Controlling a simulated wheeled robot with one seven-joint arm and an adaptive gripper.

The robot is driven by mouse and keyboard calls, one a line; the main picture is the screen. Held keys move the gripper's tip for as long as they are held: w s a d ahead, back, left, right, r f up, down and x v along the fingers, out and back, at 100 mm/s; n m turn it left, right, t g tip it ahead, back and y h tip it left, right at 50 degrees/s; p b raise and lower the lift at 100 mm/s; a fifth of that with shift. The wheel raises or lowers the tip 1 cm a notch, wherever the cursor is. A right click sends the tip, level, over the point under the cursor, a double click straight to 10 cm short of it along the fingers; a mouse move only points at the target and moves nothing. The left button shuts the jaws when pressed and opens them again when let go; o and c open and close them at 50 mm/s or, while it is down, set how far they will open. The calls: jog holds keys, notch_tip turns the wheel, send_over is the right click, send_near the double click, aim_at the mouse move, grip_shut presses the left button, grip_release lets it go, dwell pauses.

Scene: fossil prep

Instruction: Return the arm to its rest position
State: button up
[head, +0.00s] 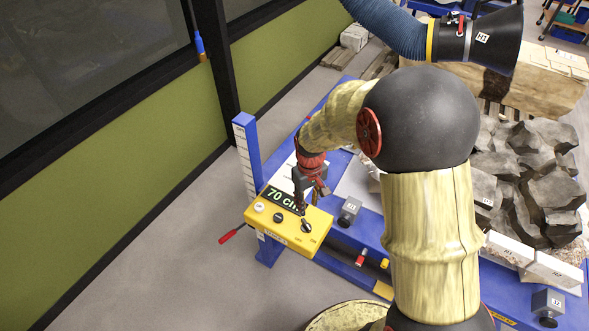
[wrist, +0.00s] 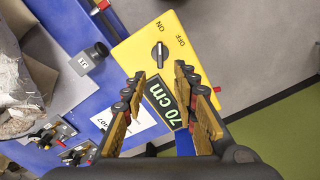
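My gripper (head: 309,203) is at the end of my bent arm, pointing down above the yellow control box (head: 262,215). In the wrist view my gripper (wrist: 160,78) has its two fingers spread apart, with nothing held between them. The box's display (wrist: 166,104), reading 70 cm, shows between and beneath the fingers. The black rotary knob (wrist: 160,52), with ON and OFF marks beside it, lies just beyond the fingertips and looks clear of them. The knob also shows in the head view (head: 306,226).
The box is at the corner of a blue table (head: 520,296). A blue upright scale (head: 247,150) stands beside it. Grey rocks (head: 535,175) lie on the right. A hose with a black hood (head: 480,40) hangs at the top. Floor at left is clear.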

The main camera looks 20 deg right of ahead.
jog(key=s+a+r+m+t+b, duration=0.1)
jog(key=s+a+r+t+b, duration=0.1)
jog(key=s+r+b, duration=0.3)
jog(key=s+a+r+m+t+b, duration=0.1)
jog(key=s+r+b, duration=0.5)
jog(key=s, duration=0.8)
jog(key=a+t+b, duration=0.1)
jog(key=t+b, duration=0.1)
jog(key=b, duration=0.1)
jog(key=shift+r+t+b, duration=0.25)
jog(key=shift+t+b, duration=0.05)
jog(key=shift+b, duration=0.1)
jog(key=shift+d, duration=0.1)
